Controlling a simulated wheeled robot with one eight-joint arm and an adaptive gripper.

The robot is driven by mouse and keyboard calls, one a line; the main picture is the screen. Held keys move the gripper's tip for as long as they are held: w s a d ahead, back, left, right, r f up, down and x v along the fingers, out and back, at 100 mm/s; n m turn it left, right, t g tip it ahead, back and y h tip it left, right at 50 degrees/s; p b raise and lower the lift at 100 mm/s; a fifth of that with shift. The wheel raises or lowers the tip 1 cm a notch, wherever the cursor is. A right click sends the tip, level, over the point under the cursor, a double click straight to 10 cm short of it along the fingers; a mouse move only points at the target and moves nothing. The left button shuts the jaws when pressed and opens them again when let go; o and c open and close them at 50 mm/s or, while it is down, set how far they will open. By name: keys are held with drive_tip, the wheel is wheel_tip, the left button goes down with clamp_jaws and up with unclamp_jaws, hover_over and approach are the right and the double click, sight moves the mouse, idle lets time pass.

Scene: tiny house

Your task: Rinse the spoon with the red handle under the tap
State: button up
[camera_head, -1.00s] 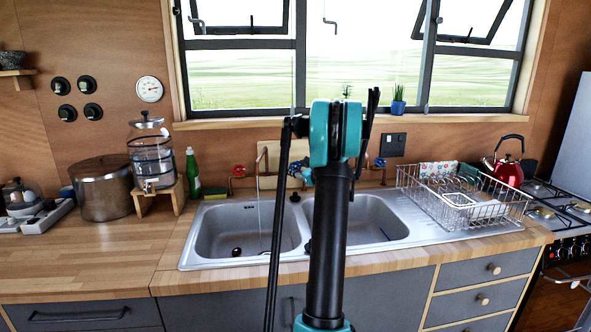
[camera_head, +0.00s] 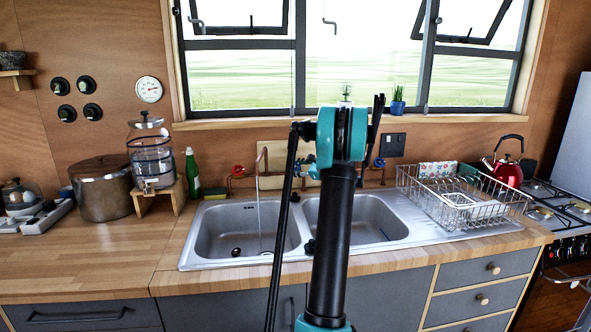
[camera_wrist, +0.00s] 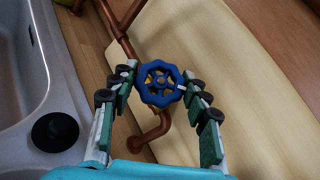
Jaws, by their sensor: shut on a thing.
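In the wrist view my gripper (camera_wrist: 158,80) is shut on a round blue tap handle (camera_wrist: 146,96), with a fingertip on either side of its rim. A copper pipe (camera_wrist: 150,134) runs below the handle. In the head view my own arm hides most of the gripper and this handle. The copper tap spout (camera_head: 258,160) stands over the left basin (camera_head: 215,232), and a thin stream of water (camera_head: 259,222) runs down from it. I cannot see the red-handled spoon in either view.
The right basin (camera_head: 385,215) lies partly behind my arm. A wire dish rack (camera_head: 478,210) stands right of the sink. A red tap handle (camera_head: 238,170) and a green bottle (camera_head: 192,174) are at the left. A pale board (camera_wrist: 235,85) lies close beside the gripper.

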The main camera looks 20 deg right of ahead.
drive_tip(key=o, duration=1.2)
drive_tip(key=shift+c, duration=0.2)
drive_tip(key=v, duration=1.2)
drive_tip(key=shift+s, duration=0.1)
